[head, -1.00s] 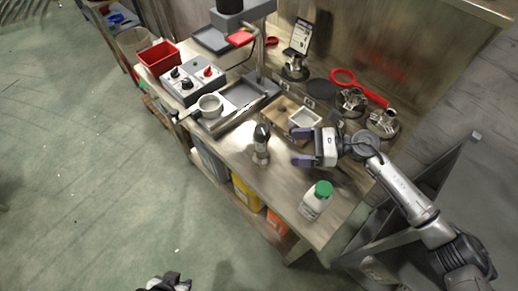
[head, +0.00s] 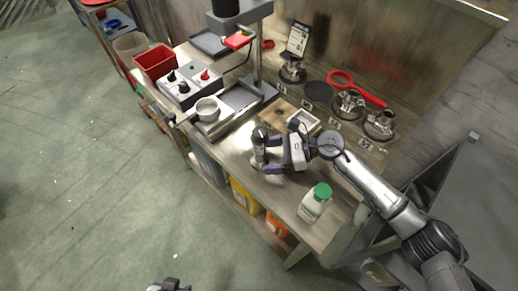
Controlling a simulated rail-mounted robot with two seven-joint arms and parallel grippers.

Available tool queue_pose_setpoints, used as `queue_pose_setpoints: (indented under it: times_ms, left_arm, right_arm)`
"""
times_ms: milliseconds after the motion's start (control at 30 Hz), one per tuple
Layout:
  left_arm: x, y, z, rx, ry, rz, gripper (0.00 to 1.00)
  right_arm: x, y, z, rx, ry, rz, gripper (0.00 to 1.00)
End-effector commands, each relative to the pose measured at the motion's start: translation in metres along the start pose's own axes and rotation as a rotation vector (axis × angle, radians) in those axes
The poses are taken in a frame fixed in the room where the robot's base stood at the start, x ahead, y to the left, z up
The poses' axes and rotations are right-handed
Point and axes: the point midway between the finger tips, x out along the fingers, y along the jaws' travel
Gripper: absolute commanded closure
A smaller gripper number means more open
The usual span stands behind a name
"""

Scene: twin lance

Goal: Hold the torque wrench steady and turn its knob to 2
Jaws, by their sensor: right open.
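An upright silver cylinder with a dark top (head: 259,147) stands on the metal bench near its front edge. It looks like the torque wrench, but its knob marks are too small to read. My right gripper (head: 272,153) is open and comes at it from the right. Its two purple-grey fingertips are at or close to the cylinder's sides; I cannot tell whether they touch. My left gripper (head: 168,286) shows only as a small dark part at the bottom edge, over the floor, and its jaws cannot be made out.
A white bottle with a green cap (head: 315,202) stands right of the cylinder, near my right arm. A small white tray (head: 304,122) is behind the gripper.

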Motion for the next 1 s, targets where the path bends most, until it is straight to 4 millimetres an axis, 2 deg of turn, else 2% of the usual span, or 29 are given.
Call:
queue_pose_setpoints:
  times_ms: [100,300,700,1000]
  left_arm:
    - [0.006,0.000,0.002,0.001,-0.001,-0.001,0.57]
    - [0.008,-0.002,0.003,0.006,-0.002,-0.005,0.57]
    - [0.009,-0.004,0.004,0.013,-0.004,-0.010,0.57]
    - [0.009,-0.002,0.004,0.008,-0.003,-0.006,0.57]
  right_arm:
    - [0.011,0.000,-0.001,-0.001,-0.001,0.000,0.18]
    - [0.020,0.000,-0.001,0.000,0.000,0.000,0.18]
    - [0.022,0.000,0.000,0.001,0.000,0.000,0.18]
    - [0.022,0.000,0.000,0.001,-0.001,0.000,0.46]
